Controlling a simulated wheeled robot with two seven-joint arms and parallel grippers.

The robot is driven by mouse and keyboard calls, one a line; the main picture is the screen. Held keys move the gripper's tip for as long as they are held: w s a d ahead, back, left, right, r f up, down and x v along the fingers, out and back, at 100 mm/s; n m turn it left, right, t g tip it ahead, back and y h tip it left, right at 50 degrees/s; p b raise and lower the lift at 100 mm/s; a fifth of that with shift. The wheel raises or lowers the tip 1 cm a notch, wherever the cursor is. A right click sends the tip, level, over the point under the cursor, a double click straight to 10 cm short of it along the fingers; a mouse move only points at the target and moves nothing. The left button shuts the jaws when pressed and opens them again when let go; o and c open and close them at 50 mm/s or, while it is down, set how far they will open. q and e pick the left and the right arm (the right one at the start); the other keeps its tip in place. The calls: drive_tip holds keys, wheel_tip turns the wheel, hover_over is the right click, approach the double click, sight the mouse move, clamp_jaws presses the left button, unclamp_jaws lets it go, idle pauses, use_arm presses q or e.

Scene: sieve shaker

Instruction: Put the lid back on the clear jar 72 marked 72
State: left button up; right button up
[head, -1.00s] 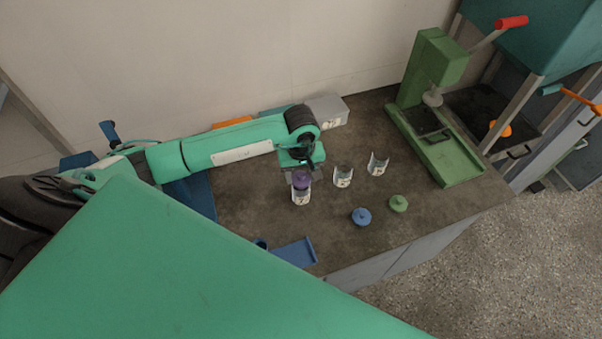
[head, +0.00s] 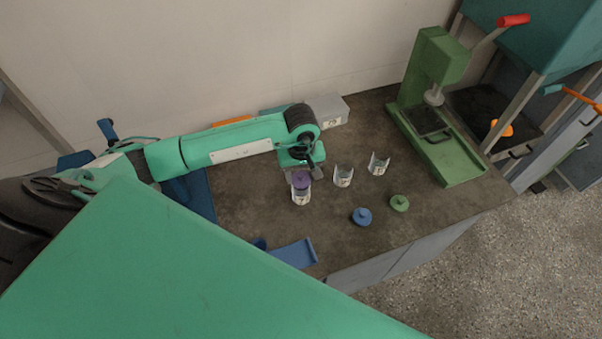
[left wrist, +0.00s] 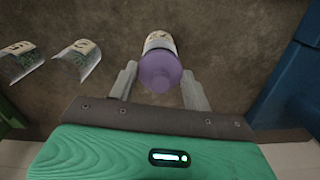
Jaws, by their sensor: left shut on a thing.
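My left gripper (head: 302,174) is shut on a purple lid (head: 301,181), which also shows between its two fingers in the left wrist view (left wrist: 160,70). The lid is at the mouth of a clear jar (head: 301,198) with a white label. The jar stands upright on the dark bench, and its labelled side shows beyond the lid in the left wrist view (left wrist: 159,40). The label's number is too small to read surely. I cannot tell whether the lid rests fully on the rim. My right gripper is not in view.
Two more clear labelled jars (head: 343,177) (head: 379,165) stand open to the right. A blue lid (head: 362,217) and a green lid (head: 400,203) lie in front of them. A green press (head: 437,120) stands at the right, a grey box (head: 328,110) behind, a blue tray (head: 295,253) in front.

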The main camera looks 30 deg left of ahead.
use_arm(q)
drive_tip(key=shift+b, duration=0.45)
idle(0.3)
idle(0.3)
drive_tip(key=o, duration=1.5)
drive_tip(key=shift+r+p, duration=1.2)
drive_tip(key=shift+r, duration=2.3)
drive_tip(key=shift+c, duration=0.3)
clamp_jaws()
